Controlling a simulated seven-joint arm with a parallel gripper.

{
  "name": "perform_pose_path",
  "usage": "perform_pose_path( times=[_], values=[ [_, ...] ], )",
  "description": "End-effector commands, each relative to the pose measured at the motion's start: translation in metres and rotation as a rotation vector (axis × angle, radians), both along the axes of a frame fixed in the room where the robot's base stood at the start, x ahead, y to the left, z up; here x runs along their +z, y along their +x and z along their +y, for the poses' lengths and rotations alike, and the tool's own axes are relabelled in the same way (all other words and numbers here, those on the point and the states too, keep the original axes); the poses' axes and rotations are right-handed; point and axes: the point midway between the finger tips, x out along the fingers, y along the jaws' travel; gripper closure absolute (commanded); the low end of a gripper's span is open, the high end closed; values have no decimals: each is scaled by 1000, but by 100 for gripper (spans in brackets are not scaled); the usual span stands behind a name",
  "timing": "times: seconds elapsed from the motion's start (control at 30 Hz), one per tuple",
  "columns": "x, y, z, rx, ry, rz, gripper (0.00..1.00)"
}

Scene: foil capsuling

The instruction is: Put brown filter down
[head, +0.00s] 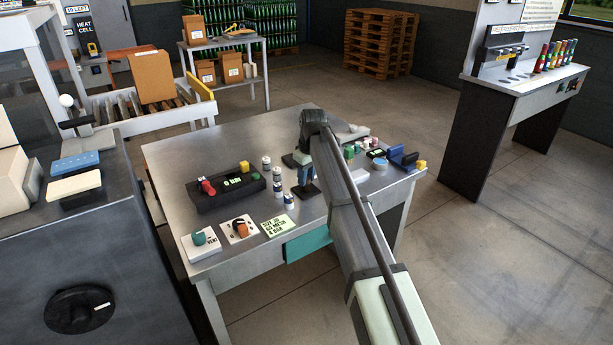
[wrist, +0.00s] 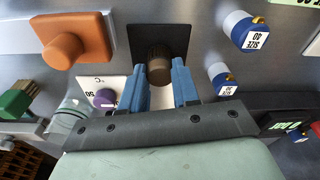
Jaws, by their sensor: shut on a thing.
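The brown filter is a black square plate with a round brown knob (wrist: 159,66) in the wrist view. My gripper (wrist: 164,76) has its two blue fingers shut on the knob, one on each side. In the head view, the black plate (head: 306,193) shows low over the grey metal table (head: 230,145), under my gripper (head: 303,170). The plate looks level and very close to the tabletop; I cannot tell whether it touches. My arm and fingers hide most of the knob in the head view.
White cylinders with blue bases (wrist: 245,32) stand beside the filter. An orange plate with a knob (wrist: 75,40) and a white plate with a purple knob (wrist: 104,98) lie on the other side. A black control box (head: 228,188) sits to the left. The table's near-left corner holds switch plates.

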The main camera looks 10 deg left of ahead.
Motion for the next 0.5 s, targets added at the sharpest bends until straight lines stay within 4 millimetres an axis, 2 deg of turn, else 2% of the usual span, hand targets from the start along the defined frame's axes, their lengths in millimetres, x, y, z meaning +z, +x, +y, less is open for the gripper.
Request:
perform_pose_path(
  times=[0.03, 0.07, 0.1, 0.3, 0.5],
  values=[
    [-1, 0, 0, 0, 0, 0, 100],
    [-1, 0, 0, 0, 0, 0, 68],
    [-1, 0, 0, 0, 0, 0, 64],
    [-1, 0, 0, 0, 0, 0, 45],
    [-1, 0, 0, 0, 0, 0, 44]
  ],
)
